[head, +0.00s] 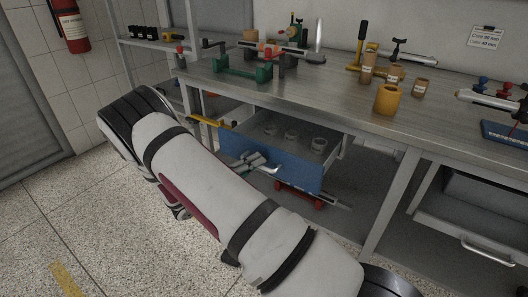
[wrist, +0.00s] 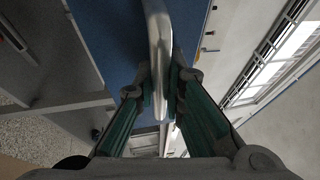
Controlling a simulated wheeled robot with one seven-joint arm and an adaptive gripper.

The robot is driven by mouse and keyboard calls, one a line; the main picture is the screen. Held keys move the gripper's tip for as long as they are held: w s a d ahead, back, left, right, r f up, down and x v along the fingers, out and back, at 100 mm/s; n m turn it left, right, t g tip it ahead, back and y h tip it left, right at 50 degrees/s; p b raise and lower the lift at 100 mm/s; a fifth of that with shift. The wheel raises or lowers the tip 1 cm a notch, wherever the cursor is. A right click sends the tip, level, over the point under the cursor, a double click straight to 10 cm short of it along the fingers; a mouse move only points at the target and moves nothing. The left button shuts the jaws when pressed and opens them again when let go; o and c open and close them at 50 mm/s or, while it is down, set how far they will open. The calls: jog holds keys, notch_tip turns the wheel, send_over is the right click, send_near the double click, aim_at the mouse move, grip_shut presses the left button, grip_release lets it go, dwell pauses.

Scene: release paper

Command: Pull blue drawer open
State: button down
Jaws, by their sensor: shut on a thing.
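The blue drawer (head: 300,172) hangs under the workbench in the head view and stands partly pulled out, with several small clear round items inside it. Its blue front (wrist: 105,30) also shows in the wrist view. My gripper (head: 252,162) is at the drawer front, at its metal handle (head: 268,169). In the wrist view my gripper (wrist: 161,95) has its fingers on both sides of the curved handle (wrist: 158,40), shut on it.
A grey drawer (head: 475,235) with a handle is at the right. A fire extinguisher (head: 72,28) hangs at the left wall. The speckled floor (head: 60,210) at the left is free.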

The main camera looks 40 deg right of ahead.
jog(key=s+a+p, duration=0.1)
jog(key=s+a, duration=0.1)
jog(key=a, duration=0.5)
jog(key=shift+s+a, duration=0.35)
jog(key=c, duration=1.9)
grip_release()
jog(key=a, duration=0.4)
jog(key=a+f, duration=0.1)
jog(key=a, duration=0.3)
jog(key=a+f, duration=0.1)
jog(key=a, duration=0.2)
jog(key=shift+w+a+f, duration=0.1)
jog(key=shift+w+a, duration=0.2)
jog(key=shift+a, duration=0.1)
